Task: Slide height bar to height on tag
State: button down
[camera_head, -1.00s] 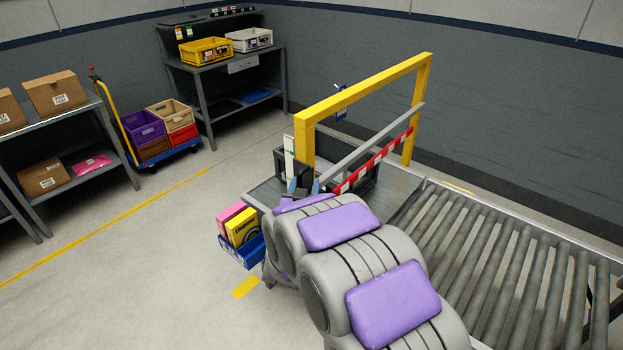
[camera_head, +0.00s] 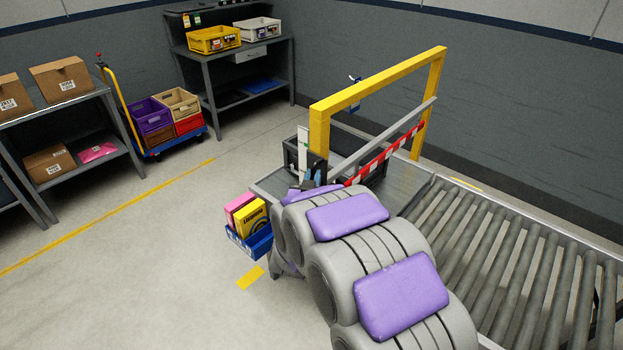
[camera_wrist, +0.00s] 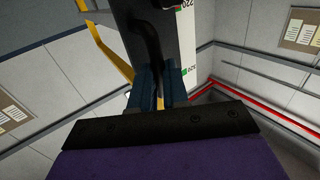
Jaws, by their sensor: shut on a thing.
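A yellow gate frame (camera_head: 378,82) stands over the conveyor table. A grey bar (camera_head: 385,137) and, below it, a red-and-white striped height bar (camera_head: 400,142) cross it at a slant in the picture. A white scale strip (camera_head: 303,140) stands at the near post; in the wrist view the scale (camera_wrist: 188,45) shows printed numbers and green marks. My gripper (camera_head: 314,174) is at the foot of the near post. In the wrist view my blue fingers (camera_wrist: 161,88) are shut around a dark part, seemingly the bar's handle.
A roller conveyor (camera_head: 510,250) runs to the right. A blue bin (camera_head: 248,243) with pink and yellow boxes hangs at the table's left. Shelves with cartons (camera_head: 62,80), a cart with crates (camera_head: 170,115) and a workbench (camera_head: 240,60) stand behind. The floor at left is clear.

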notch_tip(320, 180, up, 10)
jog(key=p, duration=0.6)
jog(key=c, duration=1.1)
grip_release()
jog(key=shift+a, duration=0.15)
jog(key=shift+s, duration=0.1)
